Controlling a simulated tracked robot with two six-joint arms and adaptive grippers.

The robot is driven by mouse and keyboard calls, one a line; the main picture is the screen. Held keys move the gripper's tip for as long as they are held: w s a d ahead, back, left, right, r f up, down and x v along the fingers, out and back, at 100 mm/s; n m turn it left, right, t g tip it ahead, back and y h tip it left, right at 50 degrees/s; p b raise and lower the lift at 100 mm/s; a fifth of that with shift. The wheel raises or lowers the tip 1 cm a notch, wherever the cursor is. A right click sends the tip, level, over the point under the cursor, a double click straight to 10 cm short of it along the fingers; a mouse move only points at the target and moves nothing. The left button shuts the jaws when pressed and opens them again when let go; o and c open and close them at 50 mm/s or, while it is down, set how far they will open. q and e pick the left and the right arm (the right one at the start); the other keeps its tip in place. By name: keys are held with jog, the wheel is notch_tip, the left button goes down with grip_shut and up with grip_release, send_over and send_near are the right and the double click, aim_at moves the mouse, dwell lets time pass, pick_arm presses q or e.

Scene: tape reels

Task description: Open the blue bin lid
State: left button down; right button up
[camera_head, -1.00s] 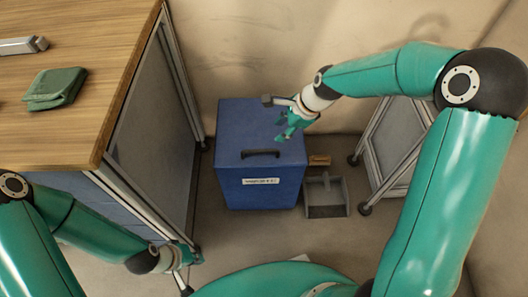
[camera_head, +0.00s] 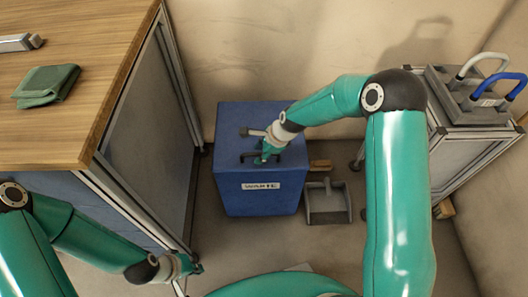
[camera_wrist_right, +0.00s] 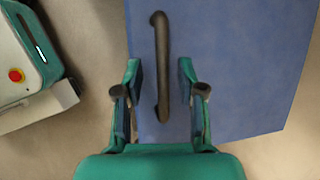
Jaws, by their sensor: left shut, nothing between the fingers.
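The blue bin (camera_head: 259,194) stands on the floor with its lid (camera_head: 236,122) shut and a "WASTE" label on its front. A dark bar handle (camera_head: 247,156) lies on the lid near its front edge. My right gripper (camera_head: 262,155) is just over the handle's right part and partly hides it. In the right wrist view my right gripper (camera_wrist_right: 160,90) is open, and the lid handle (camera_wrist_right: 160,65) runs between its two fingers without either seeming to touch it. My left gripper (camera_head: 190,268) is shut and empty, low beside the workbench leg, far from the bin.
A wooden-topped workbench (camera_head: 100,70) stands left of the bin, with a folded green cloth (camera_head: 46,85) on it. A grey dustpan (camera_head: 328,203) and a small brush (camera_head: 320,165) lie right of the bin. A cart (camera_head: 475,140) with white and blue handles stands further right.

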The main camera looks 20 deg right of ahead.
jog(key=shift+f, duration=0.1)
grip_shut()
